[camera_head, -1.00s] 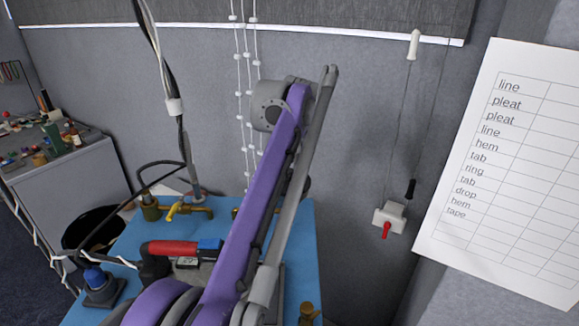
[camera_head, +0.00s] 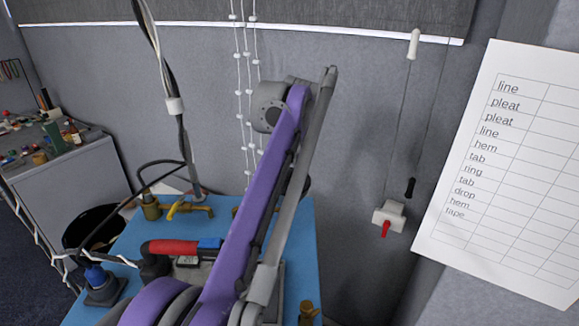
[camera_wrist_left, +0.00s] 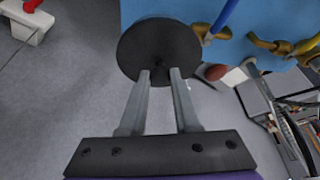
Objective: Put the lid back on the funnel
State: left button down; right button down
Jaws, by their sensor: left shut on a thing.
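My left gripper (camera_wrist_left: 160,76) is shut on a dark, round, flat disc, the lid (camera_wrist_left: 158,45), in the left wrist view. In the head view my purple arm crosses the middle of the picture and hides the fingers. A dark rounded edge shows just right of the arm there; I cannot tell whether it is the lid. I cannot make out the funnel in either view. My right gripper is not in view.
A blue tabletop (camera_head: 128,245) holds brass taps (camera_head: 187,208), a red-handled tool (camera_head: 172,247) and a dark blue-topped object (camera_head: 98,283). It also shows in the left wrist view (camera_wrist_left: 150,10).

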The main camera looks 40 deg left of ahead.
pick_arm(q)
jog(key=shift+c, duration=0.4)
grip_release()
jog(key=shift+r, duration=0.1)
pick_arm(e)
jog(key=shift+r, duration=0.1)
pick_arm(q)
jog(key=shift+r+p, duration=1.45)
jog(key=shift+r, duration=0.75)
jog(key=shift+r+p, duration=0.75)
jog(key=shift+r, duration=0.5)
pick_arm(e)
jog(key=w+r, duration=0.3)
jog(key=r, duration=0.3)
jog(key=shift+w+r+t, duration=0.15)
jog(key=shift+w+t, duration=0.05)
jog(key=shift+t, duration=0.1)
pick_arm(q)
jog(key=shift+f, duration=0.1)
jog(key=shift+s, duration=0.1)
jog(key=c, duration=0.6)
grip_shut()
